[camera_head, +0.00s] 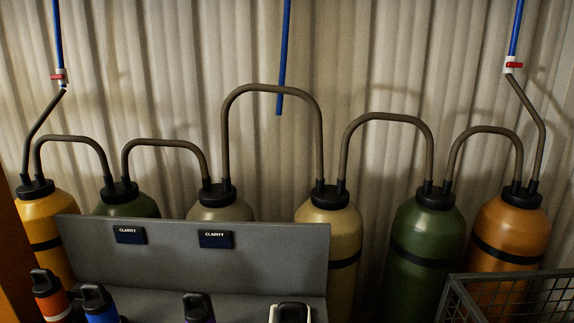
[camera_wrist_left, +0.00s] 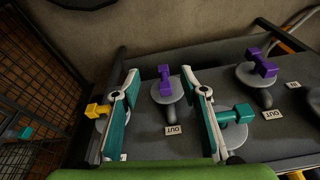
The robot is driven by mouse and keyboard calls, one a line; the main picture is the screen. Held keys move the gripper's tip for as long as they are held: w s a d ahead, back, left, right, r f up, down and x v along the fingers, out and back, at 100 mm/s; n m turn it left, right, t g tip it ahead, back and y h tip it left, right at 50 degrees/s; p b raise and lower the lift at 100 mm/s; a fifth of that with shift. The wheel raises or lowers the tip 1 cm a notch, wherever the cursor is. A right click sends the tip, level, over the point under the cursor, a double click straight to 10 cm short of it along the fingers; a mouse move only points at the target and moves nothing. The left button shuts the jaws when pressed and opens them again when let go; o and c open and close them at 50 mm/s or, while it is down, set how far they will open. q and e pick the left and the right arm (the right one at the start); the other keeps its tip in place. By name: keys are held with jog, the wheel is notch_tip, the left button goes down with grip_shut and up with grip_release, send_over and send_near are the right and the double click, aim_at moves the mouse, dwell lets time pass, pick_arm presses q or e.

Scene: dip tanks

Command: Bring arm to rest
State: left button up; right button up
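My left gripper (camera_wrist_left: 160,72) shows in the left wrist view with its two teal fingers spread apart and nothing between them that it touches. It is over a dark panel (camera_wrist_left: 190,143) with valves. A purple valve handle (camera_wrist_left: 165,78) shows between and beyond the fingers. A teal handle (camera_wrist_left: 236,114) is at the right finger, and I cannot tell whether they touch. A yellow handle (camera_wrist_left: 98,110) lies left of the left finger. Neither of my grippers shows in the head view, and the right one is in no view.
Green and orange tanks (camera_head: 425,255) joined by bent pipes stand along the corrugated wall. A grey stand (camera_head: 270,255) with "CLARITY" labels and several capped bottles is in front. A wire basket (camera_head: 500,280) is at lower right. Another purple handle (camera_wrist_left: 262,63) and mesh (camera_wrist_left: 35,80) show in the wrist view.

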pick_arm(q)
jog(key=s+f+g+b, duration=0.1)
jog(key=s+f, duration=0.2)
jog(key=f, duration=0.5)
jog(key=s+f+b, duration=0.1)
jog(key=s+f, duration=0.2)
jog(key=f, duration=0.6)
jog(key=s+a+f+b, duration=0.1)
jog(key=s+a+f, duration=0.2)
jog(key=s+f, duration=0.8)
jog(key=s, duration=0.2)
jog(key=shift+s+a+f+g, duration=0.2)
jog(key=shift+s+f+g, duration=0.15)
jog(key=shift+s+g, duration=0.05)
